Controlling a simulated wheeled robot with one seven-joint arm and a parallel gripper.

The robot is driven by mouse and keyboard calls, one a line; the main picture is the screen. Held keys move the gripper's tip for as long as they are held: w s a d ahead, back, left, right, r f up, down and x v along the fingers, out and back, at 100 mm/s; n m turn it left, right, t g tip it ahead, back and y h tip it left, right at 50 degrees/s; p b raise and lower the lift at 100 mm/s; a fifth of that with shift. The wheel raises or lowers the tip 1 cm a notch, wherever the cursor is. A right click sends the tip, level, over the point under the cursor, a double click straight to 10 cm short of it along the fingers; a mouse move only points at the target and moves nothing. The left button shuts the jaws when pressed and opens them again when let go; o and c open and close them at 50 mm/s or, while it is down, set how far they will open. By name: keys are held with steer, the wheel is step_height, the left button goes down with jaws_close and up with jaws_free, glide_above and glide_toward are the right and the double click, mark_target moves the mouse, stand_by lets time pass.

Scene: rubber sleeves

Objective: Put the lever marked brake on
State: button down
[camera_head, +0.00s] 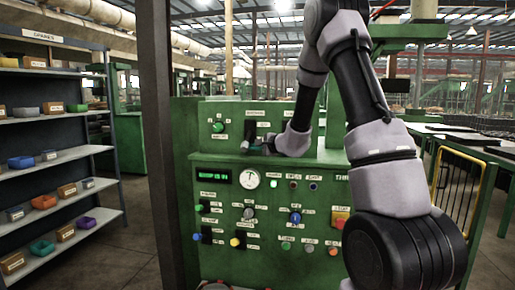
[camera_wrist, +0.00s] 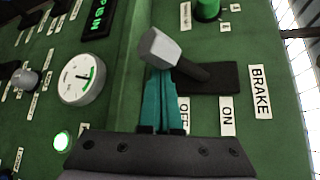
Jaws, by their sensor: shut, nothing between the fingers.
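The brake lever (camera_wrist: 160,47) has a pale grey block-shaped knob on a dark stem. The stem rises from a black plate (camera_wrist: 222,78) on the green panel, and the lever leans to the left in the wrist view, toward the OFF side. The OFF label (camera_wrist: 183,112), ON label (camera_wrist: 227,115) and BRAKE label (camera_wrist: 260,92) stand beside the plate. My gripper (camera_wrist: 162,72) has its teal fingers shut and empty, with the tips right by the knob. I cannot tell whether they touch it. In the head view my gripper (camera_head: 260,154) is at the upper panel, where the lever is hard to make out.
A round gauge (camera_wrist: 81,79) and a lit green lamp (camera_wrist: 61,141) are near my fingers. A green knob (camera_wrist: 207,8) is beyond the plate. The lower panel carries several knobs and a red button (camera_head: 340,217). A dark post (camera_head: 168,140) stands left of the console.

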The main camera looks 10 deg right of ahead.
mark_target(247, 141)
steer(key=shift+s+a+r+m+g, duration=0.15)
steer(key=shift+s+r+m+g, duration=0.25)
steer(key=shift+g, duration=0.3)
stand_by(0.5)
steer(key=r+m+g, duration=0.1)
steer(key=r+g, duration=0.1)
steer(key=r+m+g, duration=0.1)
steer(key=shift+s+a+r+m+y, duration=0.2)
steer(key=shift+s+a+m+y, duration=0.05)
steer(key=shift+s+m+y, duration=0.1)
steer(key=shift+r, duration=1.95)
